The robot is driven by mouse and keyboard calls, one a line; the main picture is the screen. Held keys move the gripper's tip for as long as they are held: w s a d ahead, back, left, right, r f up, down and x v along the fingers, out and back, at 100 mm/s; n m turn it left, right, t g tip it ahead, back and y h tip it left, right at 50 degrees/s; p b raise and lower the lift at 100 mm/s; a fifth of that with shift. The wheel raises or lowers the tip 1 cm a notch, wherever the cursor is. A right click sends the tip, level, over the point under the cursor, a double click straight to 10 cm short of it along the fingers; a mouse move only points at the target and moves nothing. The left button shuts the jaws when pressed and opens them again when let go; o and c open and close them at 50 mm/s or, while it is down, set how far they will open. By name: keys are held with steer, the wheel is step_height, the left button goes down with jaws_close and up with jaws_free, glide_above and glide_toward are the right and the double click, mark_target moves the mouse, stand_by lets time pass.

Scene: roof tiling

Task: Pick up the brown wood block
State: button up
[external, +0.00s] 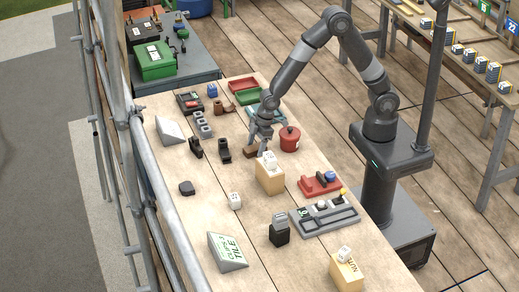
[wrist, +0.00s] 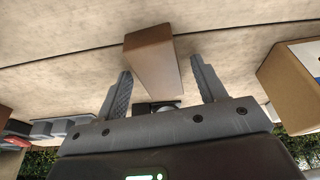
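The brown wood block (wrist: 152,62) lies on the wooden table in the wrist view, between the two fingers of my gripper (wrist: 160,88) and reaching beyond their tips. The fingers are apart, with a visible gap on each side of the block. In the external view the block (external: 249,153) is small and partly hidden below my gripper (external: 259,141), which points down at the table. I cannot tell from these frames how high the fingertips are above the table.
A red pot (external: 289,139) stands close to the right of my gripper. A tan box (external: 269,178) with a white item on top stands just in front, and black holders (external: 224,151) stand to the left. The table's front left is mostly clear around a white cube (external: 235,201).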

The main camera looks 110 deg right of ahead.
steer(key=c, duration=1)
